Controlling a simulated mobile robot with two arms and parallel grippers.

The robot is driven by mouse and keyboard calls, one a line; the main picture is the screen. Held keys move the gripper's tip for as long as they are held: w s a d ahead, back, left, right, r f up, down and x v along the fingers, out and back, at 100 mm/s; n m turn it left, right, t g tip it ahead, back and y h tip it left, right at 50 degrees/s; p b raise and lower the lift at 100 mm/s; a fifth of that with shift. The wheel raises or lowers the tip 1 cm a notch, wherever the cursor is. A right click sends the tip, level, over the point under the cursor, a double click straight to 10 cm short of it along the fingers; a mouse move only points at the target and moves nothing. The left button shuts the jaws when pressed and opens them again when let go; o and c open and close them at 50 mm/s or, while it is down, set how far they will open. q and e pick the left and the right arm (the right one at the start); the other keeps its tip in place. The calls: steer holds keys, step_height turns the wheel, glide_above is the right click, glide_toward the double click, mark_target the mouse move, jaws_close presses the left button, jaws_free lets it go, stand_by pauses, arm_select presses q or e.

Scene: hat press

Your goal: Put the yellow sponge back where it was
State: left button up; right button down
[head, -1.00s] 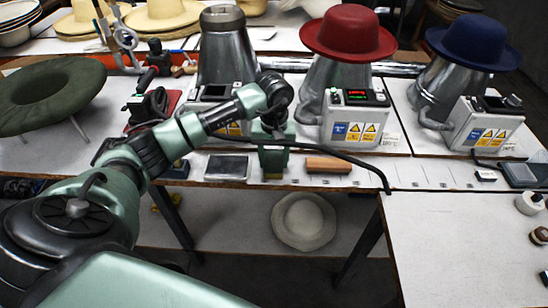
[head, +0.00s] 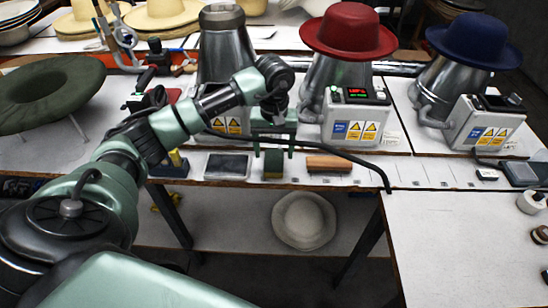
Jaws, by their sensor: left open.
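A small olive-green block with a yellowish tint (head: 273,165) stands on the front edge of the table, between a dark flat pad and a brown block. It looks like the sponge, though its yellow shows only faintly. My left gripper (head: 273,151) is open and empty just above and behind this block, its two fingers spread to either side. It does not appear to hold anything. My right gripper is not in view.
The dark pad (head: 227,166) lies left of the block and the brown block (head: 328,163) right of it. A blue and yellow item (head: 172,165) is further left. A black hose (head: 340,154) crosses behind. Hat presses with a red hat (head: 348,32) and blue hat (head: 473,43) stand behind.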

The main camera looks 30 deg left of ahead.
mark_target(274, 160)
arm_select(q)
step_height(274, 160, up, 9)
steer(key=b, duration=0.1)
steer(key=shift+f, duration=0.2)
